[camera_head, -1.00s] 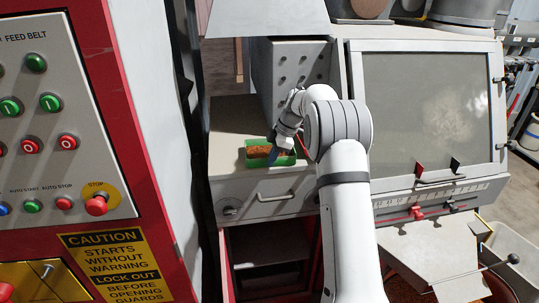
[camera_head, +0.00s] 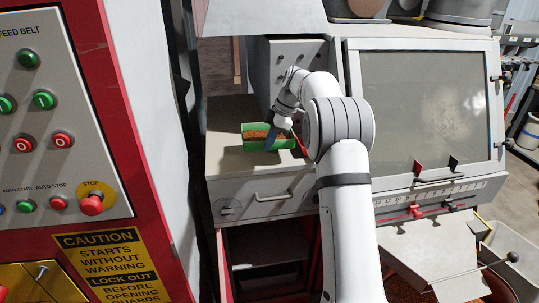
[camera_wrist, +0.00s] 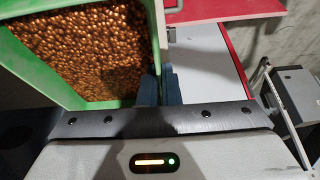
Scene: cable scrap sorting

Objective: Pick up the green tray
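The green tray (camera_head: 256,146) is a small open box filled with copper-coloured granules (camera_wrist: 90,50). In the head view it is over the grey worktop, apparently held a little above it. In the wrist view its green wall (camera_wrist: 152,30) runs down between the two dark fingers. My gripper (camera_wrist: 160,88) is shut on that side wall, at the tray's right side in the head view (camera_head: 276,138). The fingers hide part of the wall, and the tray's underside is hidden.
The grey worktop (camera_head: 225,165) has a drawer front with a handle below it. A grey perforated cabinet (camera_head: 285,70) stands behind the tray. A machine with a large window (camera_head: 425,110) is at the right. A red-framed control panel (camera_head: 60,120) fills the left.

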